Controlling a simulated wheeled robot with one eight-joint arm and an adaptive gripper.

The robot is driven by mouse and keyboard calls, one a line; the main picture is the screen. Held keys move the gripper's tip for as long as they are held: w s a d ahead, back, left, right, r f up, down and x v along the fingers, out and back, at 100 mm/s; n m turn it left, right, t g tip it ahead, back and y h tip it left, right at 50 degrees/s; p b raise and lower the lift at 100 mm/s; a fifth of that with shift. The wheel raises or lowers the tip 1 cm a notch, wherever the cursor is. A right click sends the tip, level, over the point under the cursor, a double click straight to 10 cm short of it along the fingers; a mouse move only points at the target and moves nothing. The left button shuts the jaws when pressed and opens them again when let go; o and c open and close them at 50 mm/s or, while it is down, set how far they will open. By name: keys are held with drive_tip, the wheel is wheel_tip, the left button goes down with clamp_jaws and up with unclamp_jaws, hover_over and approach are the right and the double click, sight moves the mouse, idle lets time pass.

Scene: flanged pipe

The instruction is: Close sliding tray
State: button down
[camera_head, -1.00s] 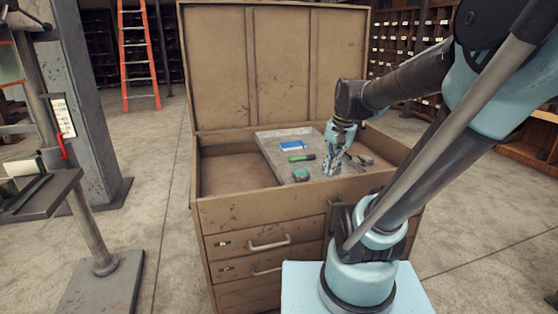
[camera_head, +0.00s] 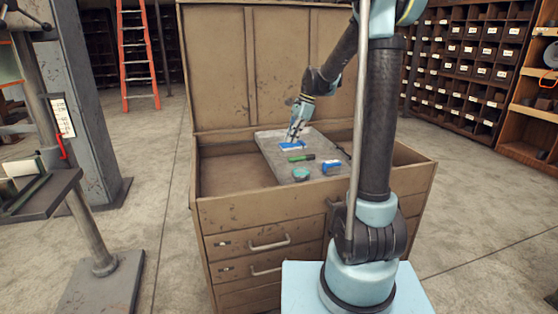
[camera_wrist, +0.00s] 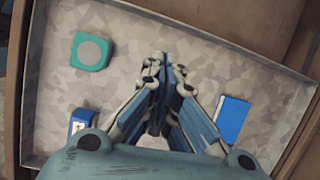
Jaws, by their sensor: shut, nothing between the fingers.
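The grey sliding tray (camera_head: 272,158) sits inside the top of a brown tool chest (camera_head: 225,212), with open space in the chest on its left. The tray also fills much of the wrist view (camera_wrist: 125,60). My gripper (camera_head: 292,138) is over the tray's back part, its shut fingers pointing down with nothing between them. In the wrist view the fingers (camera_wrist: 163,62) are in front of the speckled tray floor. I cannot tell whether they touch the tray.
The tray holds a blue flat item (camera_wrist: 231,118), a green item (camera_head: 301,158), a teal tape measure (camera_wrist: 91,51) and a small blue item (camera_head: 331,167). The raised lid (camera_head: 220,70) stands behind. The chest's left bay (camera_head: 225,175) is empty.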

sight(276, 165)
drive_tip(key=shift+m, duration=0.5)
drive_tip(key=a+f, duration=0.1)
drive_tip(key=f, duration=0.2)
drive_tip(key=w+a+f, duration=0.1)
drive_tip(key=a+f, duration=0.1)
drive_tip(key=f, duration=0.2)
drive_tip(key=a+f, duration=0.2)
drive_tip(key=f, duration=0.1)
drive_tip(key=shift+w+a+f, duration=0.2)
drive_tip(key=shift+w+f, duration=0.1)
drive_tip(key=shift+w, duration=0.1)
drive_tip(key=shift+a, duration=0.1)
